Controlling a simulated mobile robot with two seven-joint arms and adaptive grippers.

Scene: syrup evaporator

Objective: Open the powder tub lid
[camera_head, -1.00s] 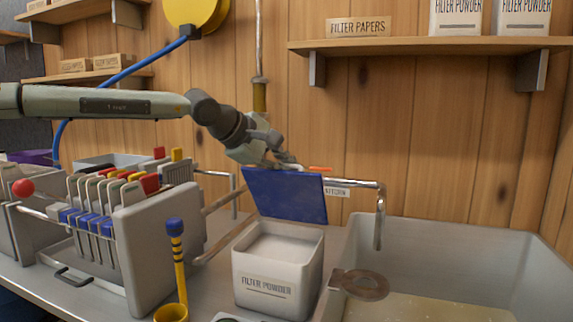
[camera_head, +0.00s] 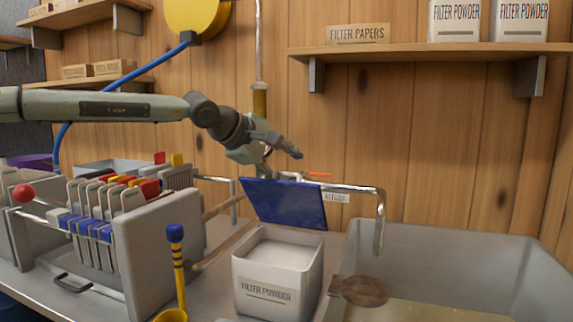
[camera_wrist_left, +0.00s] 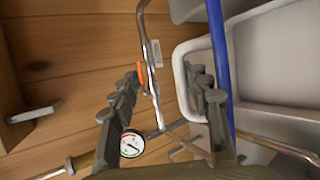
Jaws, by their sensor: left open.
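The powder tub (camera_head: 264,292) is a white box labelled "FILTER POWDER", with white powder showing inside. Its blue lid (camera_head: 285,205) is raised at the tub's back edge and stands tilted, clear of the opening. My left gripper (camera_head: 283,163) is open just behind and above the lid's top edge, with one finger pointing right above it. The lid hides part of the lower finger. The lid (camera_wrist_left: 221,75) shows there as a thin blue strip, close beside the right finger. Whether they touch is unclear.
A metal faucet (camera_head: 381,215) and the grey sink (camera_head: 540,275) are right of the tub. A filter press (camera_head: 150,250) and a yellow scoop with a blue knob (camera_head: 179,270) are to the left. The wooden wall (camera_head: 375,130) is behind. A shelf (camera_head: 430,46) hangs above.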

